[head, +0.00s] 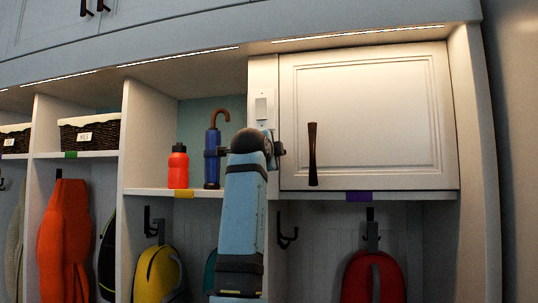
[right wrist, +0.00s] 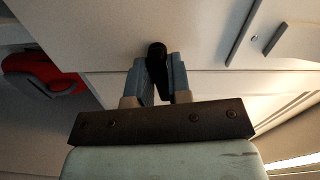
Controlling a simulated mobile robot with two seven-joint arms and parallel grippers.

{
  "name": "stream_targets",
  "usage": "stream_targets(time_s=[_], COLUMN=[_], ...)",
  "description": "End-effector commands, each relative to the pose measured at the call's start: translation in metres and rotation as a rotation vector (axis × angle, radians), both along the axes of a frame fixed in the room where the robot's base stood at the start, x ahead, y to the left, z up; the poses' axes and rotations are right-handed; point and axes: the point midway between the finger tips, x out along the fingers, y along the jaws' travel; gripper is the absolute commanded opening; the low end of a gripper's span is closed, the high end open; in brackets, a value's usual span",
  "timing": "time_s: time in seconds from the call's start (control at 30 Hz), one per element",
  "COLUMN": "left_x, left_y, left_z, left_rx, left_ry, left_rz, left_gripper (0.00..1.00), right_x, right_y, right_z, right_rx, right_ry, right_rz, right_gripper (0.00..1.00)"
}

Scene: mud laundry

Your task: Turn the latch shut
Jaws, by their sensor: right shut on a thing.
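The white cabinet door (head: 370,120) is flush in its frame, with a dark upright handle (head: 312,155) near its left edge. My right arm comes up from below in the head view, and its gripper (head: 272,150) is at the frame just left of the door. In the right wrist view the fingers of my right gripper (right wrist: 158,82) are closed around the dark latch (right wrist: 157,53) on the pale surface. In the head view my arm hides most of the latch, so its angle is hard to tell. My left gripper is not in view.
A pale switch-like plate (head: 261,107) is above my gripper. A red bottle (head: 178,167) and a blue umbrella (head: 212,158) stand on the shelf to the left. A red backpack (head: 373,277) hangs below the door, a yellow one (head: 158,275) lower left.

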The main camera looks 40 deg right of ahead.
Motion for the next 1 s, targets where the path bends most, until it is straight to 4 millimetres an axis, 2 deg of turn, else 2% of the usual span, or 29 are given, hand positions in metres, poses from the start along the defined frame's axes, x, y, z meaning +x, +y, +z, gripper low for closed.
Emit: stream_targets(time_s=[0.4,0.9,0.93,1.0], left_x=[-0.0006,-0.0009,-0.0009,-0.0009], left_y=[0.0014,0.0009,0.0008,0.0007], left_z=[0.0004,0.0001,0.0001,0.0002], left_rx=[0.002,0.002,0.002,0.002], left_ry=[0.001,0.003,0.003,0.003], left_rz=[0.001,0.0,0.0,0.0], left_gripper=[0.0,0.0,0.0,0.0], right_x=[-0.0003,-0.0002,-0.0002,-0.0002], right_y=[-0.0005,-0.0004,-0.0004,-0.0004], right_z=[-0.0025,-0.0033,-0.0033,-0.0033], right_rx=[0.107,0.116,0.116,0.116], right_ry=[-0.123,-0.133,-0.133,-0.133], right_rz=[0.0,0.0,0.0,0.0], right_gripper=[0.0,0.0,0.23,0.39])
